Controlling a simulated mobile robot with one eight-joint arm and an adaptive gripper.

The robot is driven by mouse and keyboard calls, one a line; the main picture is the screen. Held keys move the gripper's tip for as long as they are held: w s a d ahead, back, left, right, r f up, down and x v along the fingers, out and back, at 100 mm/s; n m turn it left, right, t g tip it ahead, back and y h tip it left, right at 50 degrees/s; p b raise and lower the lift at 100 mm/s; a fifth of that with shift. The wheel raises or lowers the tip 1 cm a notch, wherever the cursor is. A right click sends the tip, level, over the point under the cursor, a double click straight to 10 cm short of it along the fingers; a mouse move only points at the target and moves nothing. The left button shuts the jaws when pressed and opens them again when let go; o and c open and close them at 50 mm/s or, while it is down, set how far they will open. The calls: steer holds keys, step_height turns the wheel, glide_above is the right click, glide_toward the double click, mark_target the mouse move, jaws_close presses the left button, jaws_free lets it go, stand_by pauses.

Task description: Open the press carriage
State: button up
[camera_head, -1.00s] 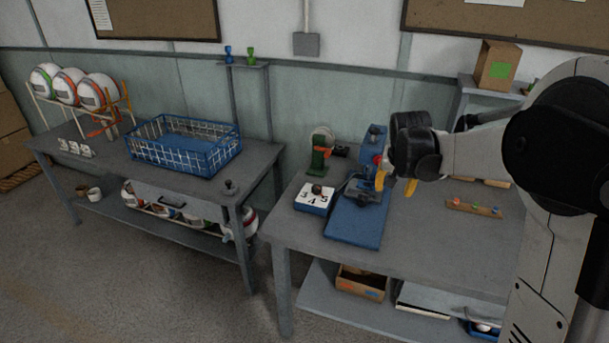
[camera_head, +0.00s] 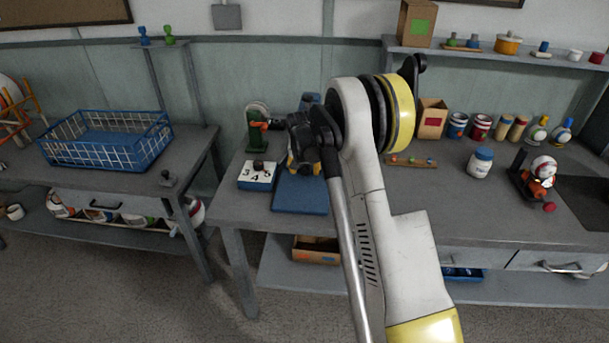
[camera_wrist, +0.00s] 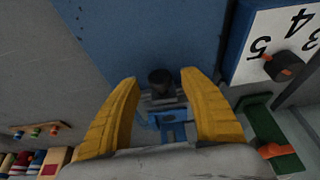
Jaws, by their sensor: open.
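The press stands on the right-hand bench, and its blue base plate (camera_head: 300,195) shows in the head view below my arm. In the wrist view the blue plate (camera_wrist: 155,35) fills the upper middle. A dark round knob (camera_wrist: 161,82) and a blue carriage part (camera_wrist: 174,127) lie between my yellow fingers. My gripper (camera_wrist: 160,85) is open, one finger to each side of the knob; I cannot tell whether it touches. In the head view my arm hides most of the press and my fingers.
A white dial box numbered 3, 4, 5 (camera_head: 257,176) and a green device (camera_head: 256,130) stand left of the press. A small peg board (camera_head: 411,161) and a white jar (camera_head: 480,163) are to its right. A blue wire basket (camera_head: 107,140) is on the left bench.

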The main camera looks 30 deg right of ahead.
mark_target(300, 203)
steer(key=shift+w+d+f, duration=0.1)
steer(key=shift+w+f, duration=0.05)
steer(key=shift+f, duration=0.3)
steer(key=shift+c, duration=0.2)
jaws_close()
steer(key=s+a, duration=0.2)
steer(key=s, duration=0.2)
steer(key=s+a, duration=0.3)
steer(key=s, duration=0.1)
steer(key=s+a, duration=0.3)
steer(key=s, duration=0.1)
steer(key=shift+a+b, duration=0.15)
steer(key=shift+b, duration=0.15)
steer(key=shift+o, duration=0.2)
jaws_free()
steer(key=shift+r, duration=0.1)
